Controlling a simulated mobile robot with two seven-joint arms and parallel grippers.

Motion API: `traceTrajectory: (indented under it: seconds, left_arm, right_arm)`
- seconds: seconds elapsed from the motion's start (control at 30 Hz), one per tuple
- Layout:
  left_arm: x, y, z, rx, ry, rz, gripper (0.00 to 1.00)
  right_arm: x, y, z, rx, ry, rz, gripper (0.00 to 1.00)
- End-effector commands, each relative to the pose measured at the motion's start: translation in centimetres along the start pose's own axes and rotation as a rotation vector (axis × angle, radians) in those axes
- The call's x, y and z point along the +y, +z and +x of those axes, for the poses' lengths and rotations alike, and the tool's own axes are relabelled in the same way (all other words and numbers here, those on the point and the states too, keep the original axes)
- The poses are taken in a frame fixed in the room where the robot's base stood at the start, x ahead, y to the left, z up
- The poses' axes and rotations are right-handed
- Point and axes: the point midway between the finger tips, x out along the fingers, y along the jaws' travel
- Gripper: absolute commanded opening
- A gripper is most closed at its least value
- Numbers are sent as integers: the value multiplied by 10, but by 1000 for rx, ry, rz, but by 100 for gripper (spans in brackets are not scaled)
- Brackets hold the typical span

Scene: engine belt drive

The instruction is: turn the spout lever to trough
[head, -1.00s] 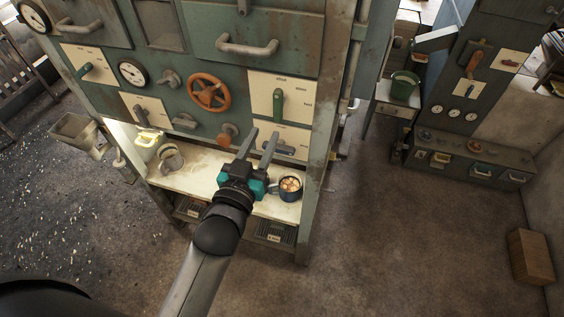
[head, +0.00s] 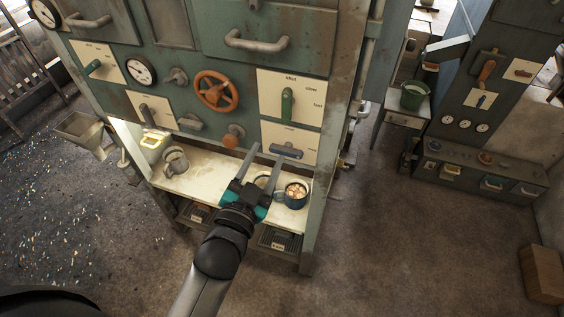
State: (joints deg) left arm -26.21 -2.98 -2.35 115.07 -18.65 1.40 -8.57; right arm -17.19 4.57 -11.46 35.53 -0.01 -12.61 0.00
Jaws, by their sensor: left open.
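A grey lever (head: 287,152) lies roughly level on a cream plate (head: 300,138) low on the right of the green machine. The plate's lettering is too small to read, so I cannot tell for certain that this is the spout lever. My left gripper (head: 266,157) is open with nothing visible between its fingers. Its fingertips point up toward the lever, just below and left of it in the picture; I see no clear contact. Another grey lever (head: 148,115) is on a cream plate further left. My right gripper is not in view.
A mug with pale brown contents (head: 295,192) stands on the shelf (head: 200,182) close right of my left gripper. A green-handled lever (head: 287,104) on a plate sits above. An orange handwheel (head: 216,91) and a round knob (head: 233,137) stick out to the left.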

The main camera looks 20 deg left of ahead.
Motion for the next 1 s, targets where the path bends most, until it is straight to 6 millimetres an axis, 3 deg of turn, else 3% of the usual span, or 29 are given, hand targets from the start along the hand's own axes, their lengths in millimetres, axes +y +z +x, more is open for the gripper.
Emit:
traceTrajectory:
  seconds: [0.03,0.2,0.4,0.5,0.73,1.0]
  left_arm:
    - [8,22,-7,-5,-2,122,55]
    - [22,57,-25,-4,-2,553,55]
    - [36,87,-42,1,6,963,55]
    - [40,94,-48,5,10,1084,55]
    - [41,96,-44,10,11,1166,55]
    - [41,94,-9,12,9,1163,55]
  right_arm:
    - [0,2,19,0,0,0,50]
    - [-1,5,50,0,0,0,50]
    - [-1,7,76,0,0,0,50]
    - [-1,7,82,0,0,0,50]
    - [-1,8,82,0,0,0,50]
    - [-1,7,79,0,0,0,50]
